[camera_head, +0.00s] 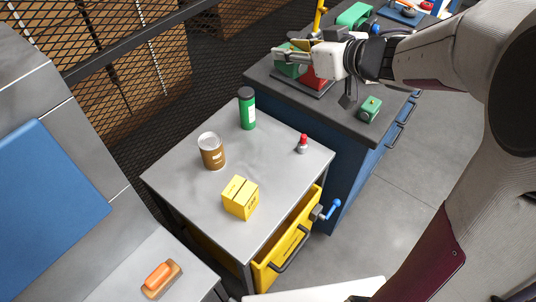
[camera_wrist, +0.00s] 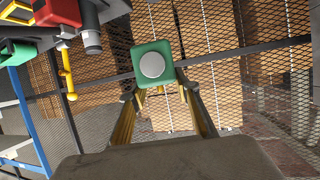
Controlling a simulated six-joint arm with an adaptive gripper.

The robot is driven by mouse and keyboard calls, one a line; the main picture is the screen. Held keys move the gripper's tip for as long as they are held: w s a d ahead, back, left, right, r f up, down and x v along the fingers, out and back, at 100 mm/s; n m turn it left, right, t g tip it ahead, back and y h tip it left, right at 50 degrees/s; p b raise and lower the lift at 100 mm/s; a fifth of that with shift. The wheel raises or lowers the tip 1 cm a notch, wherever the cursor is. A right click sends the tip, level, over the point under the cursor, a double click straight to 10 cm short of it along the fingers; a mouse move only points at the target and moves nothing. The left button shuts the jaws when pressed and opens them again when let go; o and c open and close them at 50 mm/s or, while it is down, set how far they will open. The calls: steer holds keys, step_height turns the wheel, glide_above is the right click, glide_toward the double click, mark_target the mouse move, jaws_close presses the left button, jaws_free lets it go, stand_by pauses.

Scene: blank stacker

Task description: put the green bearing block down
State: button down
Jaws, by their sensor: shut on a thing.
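The green bearing block (camera_wrist: 152,64), a square green body with a pale round face, is between the yellow fingers of my gripper (camera_wrist: 158,90) in the wrist view. The gripper is shut on it. In the head view my gripper (camera_head: 286,51) is above the far left part of the dark bench (camera_head: 345,98). Green shows just under the fingers there, beside a red block (camera_head: 313,79). The fingers partly hide this spot, so I cannot tell whether the held block touches anything below.
Another green block (camera_head: 370,109) sits near the bench's front edge. A grey table (camera_head: 185,192) stands left of the bench, with a brown can (camera_head: 211,152), green bottle (camera_head: 247,109), yellow box (camera_head: 240,198) and small red-topped item (camera_head: 302,144). Mesh fencing (camera_head: 190,60) runs behind.

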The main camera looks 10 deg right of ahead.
steer(key=s+a+f+n+g+y, duration=0.2)
steer(key=s+a+f, duration=0.1)
steer(key=s+a, duration=0.3)
step_height(320, 180, down, 18)
steer(key=shift+w+r, duration=0.2)
steer(key=shift+w, duration=0.1)
steer(key=shift+f, duration=0.1)
stand_by(0.6)
steer(key=shift+f, duration=2.8)
steer(key=shift+f, duration=0.15)
steer(key=shift+f, duration=1.95)
steer(key=shift+f, duration=0.1)
steer(key=c, duration=1.5)
jaws_free()
